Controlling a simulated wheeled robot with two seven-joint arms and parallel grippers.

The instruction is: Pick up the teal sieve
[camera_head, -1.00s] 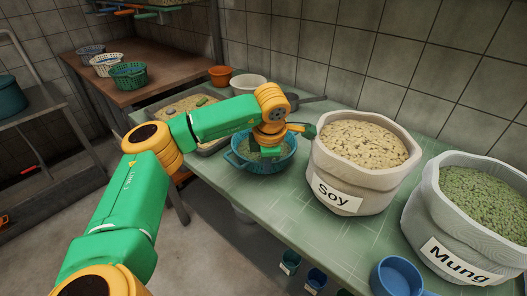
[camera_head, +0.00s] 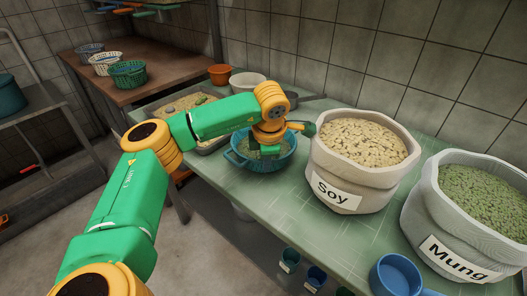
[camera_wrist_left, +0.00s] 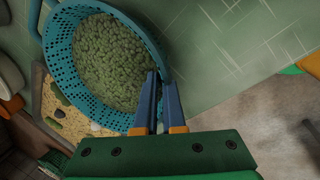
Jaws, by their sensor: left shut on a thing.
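The teal sieve (camera_head: 242,163) is a round basket with perforated walls, on the green table left of the Soy sack. In the left wrist view the sieve (camera_wrist_left: 62,60) holds a heap of green beans (camera_wrist_left: 108,62). My left gripper (camera_wrist_left: 161,76) is shut on the sieve's rim, with its two blue fingers close together at the wall. In the head view my left wrist hangs over the sieve and hides part of it and the fingertips. I cannot tell whether the sieve touches the table. My right gripper is not in view.
A metal tray (camera_head: 150,108) lies behind left; an orange bowl (camera_head: 220,75) and a white bowl (camera_head: 248,83) stand behind.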

